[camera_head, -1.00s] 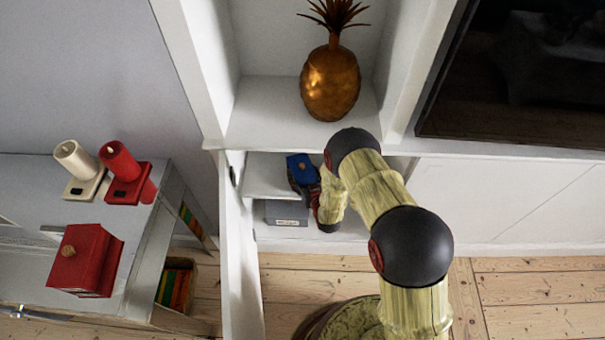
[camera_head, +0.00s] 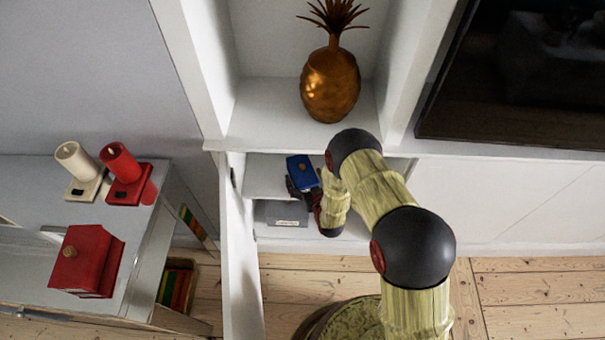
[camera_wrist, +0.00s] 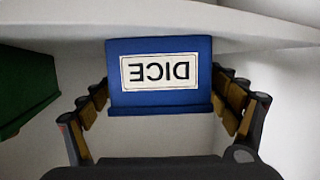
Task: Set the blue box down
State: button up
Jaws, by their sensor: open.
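The blue box (camera_head: 302,171) is in the open cabinet, at the inner shelf (camera_head: 268,176). In the wrist view the box (camera_wrist: 160,76) fills the middle, with its "DICE" label upside down. Its upper edge in that view meets a white shelf board (camera_wrist: 160,19); whether it rests fully on it I cannot tell. My gripper (camera_wrist: 162,92) is open, with a finger on each side of the box, close to its sides. In the head view my gripper (camera_head: 301,189) is partly hidden by my arm.
A grey box (camera_head: 281,214) lies below the shelf. A green object (camera_wrist: 26,90) is at the left in the wrist view. The open cabinet door (camera_head: 237,250) stands left of my arm. A golden pineapple (camera_head: 330,84) stands above. A side cabinet holds a red box (camera_head: 82,260).

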jog(key=p+v, duration=0.3)
jog(key=v, duration=0.6)
jog(key=shift+s+r, duration=0.1)
jog(key=shift+r, duration=0.15)
jog(key=shift+s+d, duration=0.25)
jog(key=shift+s, duration=0.25)
jog(key=s+d+f+g+h, duration=0.45)
jog(key=s+f+g, duration=0.5)
jog(key=s, duration=0.25)
jog(key=s+d+r+m+p, duration=0.1)
jog(key=s+d+r, duration=0.2)
jog(key=r, duration=1.7)
jog(key=s+d+r+m+t+p, duration=0.1)
jog(key=s+d+r, duration=0.3)
jog(key=r, duration=1.6)
jog(key=s+d+r+m+p, duration=0.1)
jog(key=s+d+r, duration=0.3)
jog(key=r, duration=1.7)
jog(key=s+m, duration=0.1)
jog(key=s, duration=0.3)
